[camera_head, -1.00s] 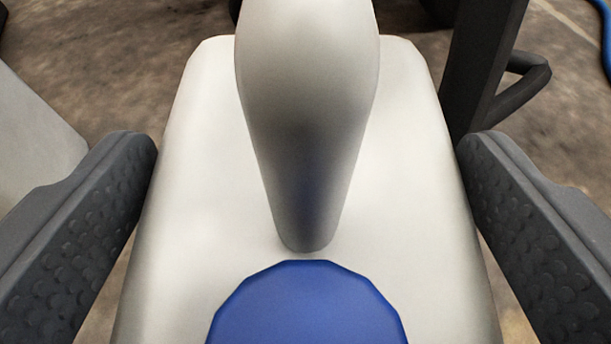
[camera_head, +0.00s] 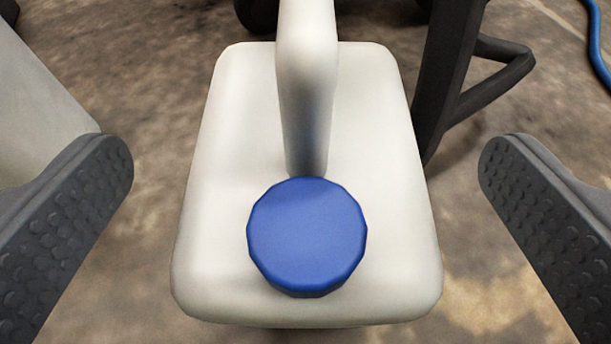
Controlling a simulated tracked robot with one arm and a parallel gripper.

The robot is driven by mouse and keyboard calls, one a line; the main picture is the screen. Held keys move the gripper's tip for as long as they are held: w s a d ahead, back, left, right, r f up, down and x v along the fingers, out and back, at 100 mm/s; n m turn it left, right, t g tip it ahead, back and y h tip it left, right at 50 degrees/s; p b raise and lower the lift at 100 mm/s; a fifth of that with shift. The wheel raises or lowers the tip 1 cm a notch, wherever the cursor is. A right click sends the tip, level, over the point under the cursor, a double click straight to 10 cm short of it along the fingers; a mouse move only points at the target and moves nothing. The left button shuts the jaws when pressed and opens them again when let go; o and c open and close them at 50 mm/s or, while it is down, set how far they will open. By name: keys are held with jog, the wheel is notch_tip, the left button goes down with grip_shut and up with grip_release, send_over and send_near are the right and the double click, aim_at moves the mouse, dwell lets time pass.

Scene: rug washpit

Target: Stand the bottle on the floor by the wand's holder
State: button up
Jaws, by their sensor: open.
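The bottle (camera_head: 225,225) is a white jug with a handle on top and a blue cap (camera_head: 306,235). I see it from above in the middle of the view, and it looks upright on the brown floor. My gripper (camera_head: 306,165) is open, with one dark textured finger on each side of the bottle. There is a clear gap between each finger and the bottle. The wand's holder cannot be made out for certain.
A dark post with a bent bar (camera_head: 490,85) stands close behind the bottle at the right. A blue hose (camera_head: 597,45) lies at the top right. A pale grey surface (camera_head: 40,115) is at the left. Dark rounded shapes show at the top edge. Floor (camera_head: 480,255) is bare at the right.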

jog(key=d+p+v, duration=0.1)
jog(key=v, duration=0.9)
jog(key=w+a+r+m, duration=0.1)
jog(key=w+a+r, duration=0.1)
jog(key=w+r, duration=0.95)
jog(key=w+a+r+m, duration=0.1)
jog(key=w+a+r, duration=0.1)
jog(key=w+r, duration=1.45)
jog(key=r, duration=0.9)
jog(key=w+r, duration=0.5)
jog(key=r, duration=0.8)
jog(key=s+d+r+n+y, duration=0.1)
jog(key=s+r, duration=0.2)
jog(key=r, duration=0.8)
jog(key=s+r+t, duration=0.1)
jog(key=s+r, duration=0.3)
jog(key=r, duration=0.8)
jog(key=s+d+r+n+y, duration=0.1)
jog(key=s+r, duration=0.2)
jog(key=r, duration=0.8)
jog(key=s+d+r+n+h, duration=0.1)
jog(key=s+d+r, duration=0.2)
jog(key=s+r, duration=1.95)
notch_tip(320, 180, up, 11)
jog(key=p, duration=1.3)
jog(key=shift+s+t, duration=0.4)
